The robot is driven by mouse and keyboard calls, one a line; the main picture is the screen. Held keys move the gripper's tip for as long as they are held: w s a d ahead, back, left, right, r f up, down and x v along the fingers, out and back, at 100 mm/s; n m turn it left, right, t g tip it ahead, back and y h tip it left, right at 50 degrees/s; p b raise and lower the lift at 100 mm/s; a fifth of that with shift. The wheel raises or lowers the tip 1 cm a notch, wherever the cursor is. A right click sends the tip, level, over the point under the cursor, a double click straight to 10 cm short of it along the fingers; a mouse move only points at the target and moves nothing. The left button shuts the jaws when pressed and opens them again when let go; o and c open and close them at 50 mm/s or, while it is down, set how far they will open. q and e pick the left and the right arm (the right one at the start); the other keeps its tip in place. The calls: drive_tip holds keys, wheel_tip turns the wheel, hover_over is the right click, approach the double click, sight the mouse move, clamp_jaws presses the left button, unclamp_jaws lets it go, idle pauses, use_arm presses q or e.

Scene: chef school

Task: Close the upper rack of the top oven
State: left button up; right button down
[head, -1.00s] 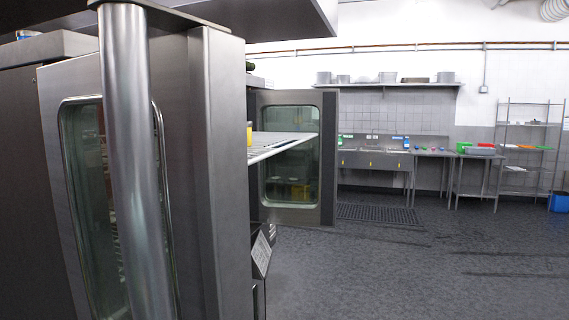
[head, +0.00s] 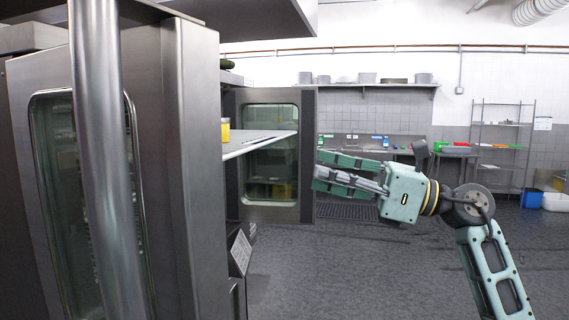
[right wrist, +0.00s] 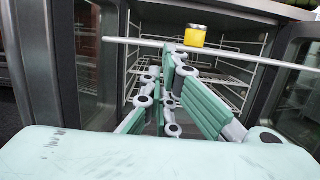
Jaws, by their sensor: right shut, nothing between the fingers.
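The upper rack (head: 262,139) of the top oven is pulled out, a flat light sheet jutting right past the near open door (head: 180,150). In the right wrist view its front bar (right wrist: 260,58) runs across the open oven cavity. A yellow jar (head: 225,131) stands on the rack; it also shows in the right wrist view (right wrist: 195,36). My right gripper (head: 316,171) is shut and empty, to the right of the rack's outer end and slightly lower in the head view. In the right wrist view its fingertips (right wrist: 174,62) overlap the bar; contact cannot be told. My left gripper is out of view.
The far oven door (head: 271,205) with its window stands open behind the rack. The near door's thick vertical handle (head: 95,120) blocks the left side. Inner wire racks (right wrist: 225,80) show in the oven. The grey floor at right is open, with sinks and shelving at the back wall.

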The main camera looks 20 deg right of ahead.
drive_tip(key=p+x, duration=0.7)
drive_tip(key=x, duration=0.5)
drive_tip(key=shift+w+a+r, duration=0.1)
drive_tip(key=shift+w+r, duration=0.1)
drive_tip(key=shift+w, duration=0.1)
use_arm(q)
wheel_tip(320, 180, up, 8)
use_arm(e)
drive_tip(key=shift+w+a+f, duration=0.1)
drive_tip(key=shift+w+a, duration=0.25)
drive_tip(key=shift+a, duration=0.1)
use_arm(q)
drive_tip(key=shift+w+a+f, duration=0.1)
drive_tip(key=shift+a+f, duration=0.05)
